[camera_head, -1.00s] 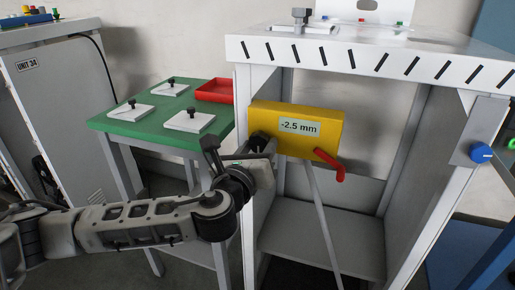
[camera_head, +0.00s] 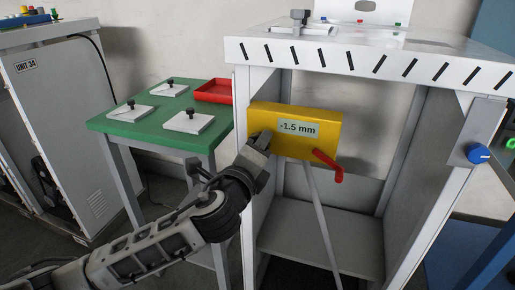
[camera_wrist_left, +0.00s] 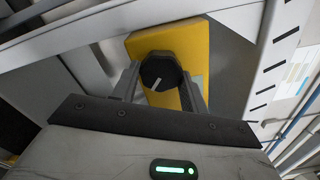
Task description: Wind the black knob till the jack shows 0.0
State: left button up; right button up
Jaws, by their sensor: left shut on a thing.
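The yellow jack (camera_head: 320,143) sits in the white frame, and its display (camera_head: 299,128) reads -1.5 mm. A red crank handle (camera_head: 330,166) sticks out at its lower right. The black knob (camera_wrist_left: 160,74) is on the jack's face, with a pale pointer line, and shows between my fingers in the left wrist view. My left gripper (camera_head: 262,142) is at the jack's left end, shut on the knob. The arm hides the knob in the head view. My right gripper is in neither view.
A green table (camera_head: 150,125) at left holds white plates with black knobs and a red tray (camera_head: 213,91). The frame's white top (camera_head: 370,50) overhangs the jack. A blue knob (camera_head: 479,153) is on the right post. A grey cabinet (camera_head: 60,120) stands far left.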

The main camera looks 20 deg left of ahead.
pick_arm(q)
jog(key=shift+r+n+p, duration=0.1)
jog(key=shift+n+p, duration=0.55)
jog(key=shift+n, duration=4.35)
jog(key=o, duration=1)
jog(key=s, duration=1.6)
jog(key=shift+a, duration=0.25)
